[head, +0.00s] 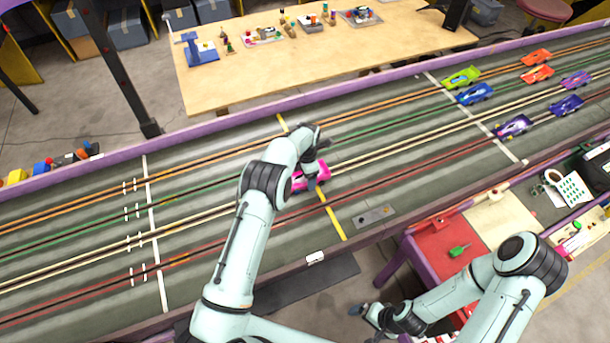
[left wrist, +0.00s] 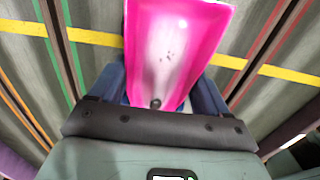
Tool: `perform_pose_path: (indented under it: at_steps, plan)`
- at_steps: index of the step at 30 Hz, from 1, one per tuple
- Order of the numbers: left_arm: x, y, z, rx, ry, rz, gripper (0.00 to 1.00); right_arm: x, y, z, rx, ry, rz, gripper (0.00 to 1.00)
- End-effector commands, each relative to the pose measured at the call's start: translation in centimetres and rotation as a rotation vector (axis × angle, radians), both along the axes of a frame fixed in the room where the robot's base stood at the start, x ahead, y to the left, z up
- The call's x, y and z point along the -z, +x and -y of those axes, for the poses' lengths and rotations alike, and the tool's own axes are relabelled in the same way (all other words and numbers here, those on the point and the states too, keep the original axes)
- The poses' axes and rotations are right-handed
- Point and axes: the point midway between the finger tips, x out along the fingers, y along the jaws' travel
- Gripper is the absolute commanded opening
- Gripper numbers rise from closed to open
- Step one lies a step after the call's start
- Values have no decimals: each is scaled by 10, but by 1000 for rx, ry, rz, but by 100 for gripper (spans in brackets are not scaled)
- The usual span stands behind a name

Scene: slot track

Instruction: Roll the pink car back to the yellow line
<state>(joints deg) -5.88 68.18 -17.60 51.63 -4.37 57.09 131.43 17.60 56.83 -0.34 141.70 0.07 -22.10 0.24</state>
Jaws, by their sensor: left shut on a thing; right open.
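The pink car (head: 298,182) is on the grey slot track, at the yellow line. My left gripper (head: 316,182) reaches over it from above and is shut on it, hiding part of its body. In the left wrist view the pink car (left wrist: 178,45) sits between the blue fingers of the left gripper (left wrist: 158,98). The yellow line (head: 333,220) crosses the track lanes; in the left wrist view the yellow line (left wrist: 282,72) shows on both sides of the car and passes beneath it. My right gripper (head: 364,311) is open and empty, off the near side of the track.
Several other cars, including a green one (head: 461,77) and a blue one (head: 474,94), stand at the right end of the track near a white line (head: 475,120). A grey plate (head: 374,215) lies near the track's front edge. A red-topped bench (head: 440,243) stands at lower right.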

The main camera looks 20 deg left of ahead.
Motion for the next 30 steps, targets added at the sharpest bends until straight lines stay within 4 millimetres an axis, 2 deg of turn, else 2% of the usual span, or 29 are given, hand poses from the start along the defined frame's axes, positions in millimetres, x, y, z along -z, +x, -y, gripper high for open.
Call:
perform_pose_path:
  at_steps: [1, 2, 3, 10, 14, 17, 24, 30]
  plan:
    - [0, 0, 0, 0, 0, 1, 40, 0, 0, 0, 0, 0, 0, 100]
    - [0, 0, 0, 0, 0, 1, 86, 0, 0, 0, 0, 0, 0, 100]
    - [0, 0, 0, 0, 0, 1, 99, 0, 0, 0, 0, 0, 0, 100]
    - [-1, 0, 0, 0, 1, 1, 100, 0, 0, 0, 0, 0, 0, 100]
    - [-9, 1, 0, 0, 0, 3, 100, 0, 0, 0, 0, 0, -1, 100]
    - [-24, 1, 0, 0, 0, 4, 100, 1, -1, 0, 0, 0, -1, 100]
    - [-79, 1, 0, 1, 0, 6, 100, 0, 0, 0, 0, 0, 0, 100]
    - [-115, 1, 0, 0, 0, 4, 100, 0, 0, 0, 0, 0, 0, 100]
